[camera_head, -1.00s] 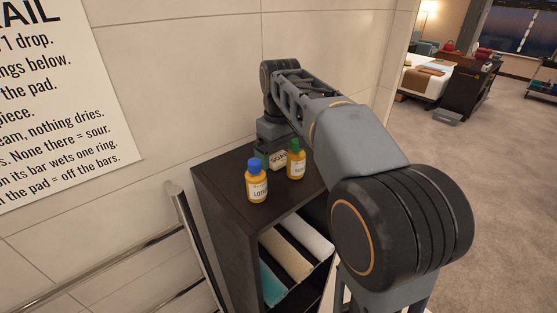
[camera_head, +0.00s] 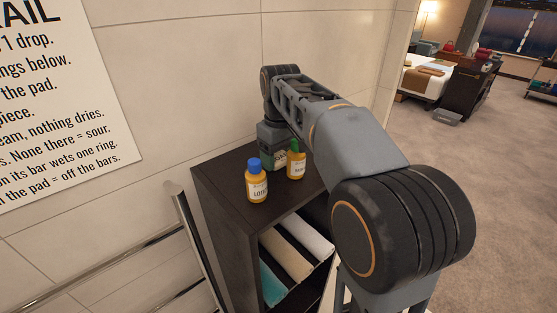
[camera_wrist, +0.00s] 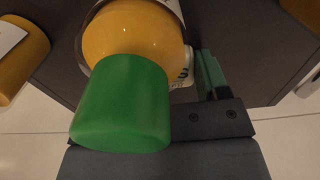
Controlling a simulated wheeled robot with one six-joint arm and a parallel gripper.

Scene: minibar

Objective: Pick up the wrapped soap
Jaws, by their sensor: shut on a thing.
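The wrapped soap (camera_head: 281,158) is a small pale block with dark lettering on top of the dark shelf unit, behind the two bottles. My gripper (camera_head: 273,161) is down at the soap and shut on it, partly covering it in the head view. In the wrist view, a small lettered part of the soap (camera_wrist: 186,76) shows beside one green-padded finger (camera_wrist: 211,76). The green-capped bottle hides the rest of the soap and the other finger there.
A yellow bottle with a green cap (camera_head: 296,165) stands close in front of my gripper; its cap (camera_wrist: 121,106) fills much of the wrist view. A blue-capped yellow bottle (camera_head: 256,182) stands to the left. The tiled wall (camera_head: 200,90) is close behind. Rolled towels (camera_head: 287,253) lie below.

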